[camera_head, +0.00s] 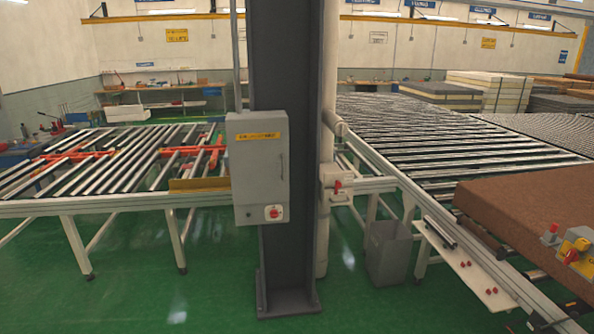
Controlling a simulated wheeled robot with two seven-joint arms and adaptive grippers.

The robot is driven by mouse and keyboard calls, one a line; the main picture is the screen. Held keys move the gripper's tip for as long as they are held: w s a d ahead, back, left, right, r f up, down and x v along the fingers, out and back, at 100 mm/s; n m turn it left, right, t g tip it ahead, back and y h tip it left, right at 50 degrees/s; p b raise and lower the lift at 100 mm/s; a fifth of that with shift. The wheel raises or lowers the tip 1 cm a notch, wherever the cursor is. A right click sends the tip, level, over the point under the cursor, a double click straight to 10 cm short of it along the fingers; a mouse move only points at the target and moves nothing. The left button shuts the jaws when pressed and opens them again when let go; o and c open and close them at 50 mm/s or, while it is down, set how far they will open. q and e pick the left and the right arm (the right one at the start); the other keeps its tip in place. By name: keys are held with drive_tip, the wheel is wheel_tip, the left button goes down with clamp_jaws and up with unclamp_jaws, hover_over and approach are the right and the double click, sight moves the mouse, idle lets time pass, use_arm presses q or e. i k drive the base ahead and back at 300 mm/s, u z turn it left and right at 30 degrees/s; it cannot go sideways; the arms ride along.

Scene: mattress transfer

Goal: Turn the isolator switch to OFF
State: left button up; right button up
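A grey electrical cabinet (257,170) with a yellow label is mounted on the dark steel column. A red rotary isolator switch (273,212) on a pale plate sits at the lower right of its door. The switch is too small in the picture to tell which way it is turned. Neither of my grippers is in view, and nothing touches the switch or the cabinet.
The dark column (290,270) stands on the green floor (160,300). Roller conveyors lie left (110,205) and right (425,150). A brown mattress (530,205) lies at right, near a yellow device (577,243). A grey bin (388,251) stands right of the column.

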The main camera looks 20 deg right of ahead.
sight(573, 255)
drive_tip(key=z, duration=0.3)
drive_tip(key=i, duration=1.85)
drive_tip(key=z, duration=1)
drive_tip(key=i, duration=1.05)
drive_tip(key=z, duration=1.9)
drive_tip(key=i, duration=0.85)
drive_tip(key=z, duration=0.65)
